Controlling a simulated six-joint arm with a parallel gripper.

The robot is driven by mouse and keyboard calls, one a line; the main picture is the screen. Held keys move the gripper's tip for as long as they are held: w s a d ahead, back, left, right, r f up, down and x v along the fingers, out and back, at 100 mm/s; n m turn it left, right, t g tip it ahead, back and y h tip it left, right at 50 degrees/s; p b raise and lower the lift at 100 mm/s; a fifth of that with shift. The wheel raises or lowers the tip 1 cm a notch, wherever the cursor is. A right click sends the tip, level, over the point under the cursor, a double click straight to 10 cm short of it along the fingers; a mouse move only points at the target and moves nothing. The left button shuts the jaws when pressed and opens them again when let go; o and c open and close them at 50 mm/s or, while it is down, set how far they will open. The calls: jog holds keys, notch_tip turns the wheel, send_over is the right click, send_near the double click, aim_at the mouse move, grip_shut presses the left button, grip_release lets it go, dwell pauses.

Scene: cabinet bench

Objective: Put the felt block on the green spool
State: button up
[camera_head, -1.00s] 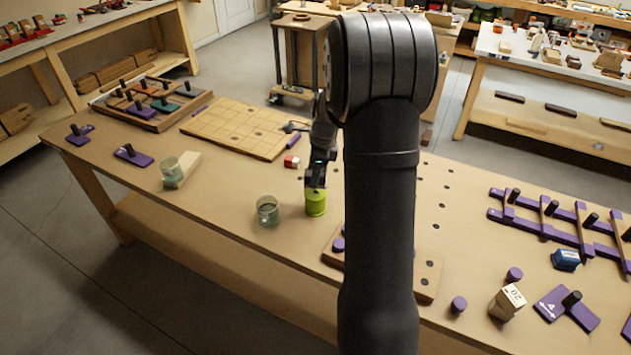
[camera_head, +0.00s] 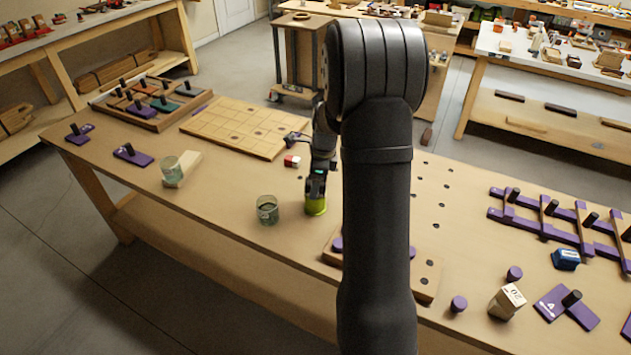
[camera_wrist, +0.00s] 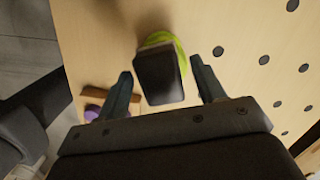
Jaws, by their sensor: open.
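The green spool (camera_head: 316,207) stands upright on the bench, left of my arm. It also shows in the wrist view as a yellow-green rim (camera_wrist: 168,39). A dark block (camera_wrist: 160,80), which looks like the felt block, is between my fingers and covers most of the spool's top in the wrist view. My gripper (camera_wrist: 160,70) is open, with a finger on each side of the block and a gap visible beside each. In the head view my gripper (camera_head: 317,190) is right over the spool and hides the block. Whether the block rests flat on the spool is hard to tell.
A clear greenish cup (camera_head: 268,210) stands close left of the spool. A small red and white block (camera_head: 292,161) lies behind it. A board with purple pieces (camera_head: 427,278) is to the front right, partly behind my arm. A grid board (camera_head: 238,126) lies farther back.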

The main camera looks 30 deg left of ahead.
notch_tip(320, 180, up, 12)
jog(key=d, duration=0.1)
jog(key=shift+w+d, duration=0.35)
jog(key=f, duration=0.4)
jog(key=a+f, duration=0.1)
jog(key=f, duration=0.7)
jog(key=shift+s+a, duration=0.3)
jog(key=shift+s, duration=0.1)
notch_tip(320, 180, up, 3)
jog(key=shift+f, duration=0.2)
jog(key=shift+r, duration=0.8)
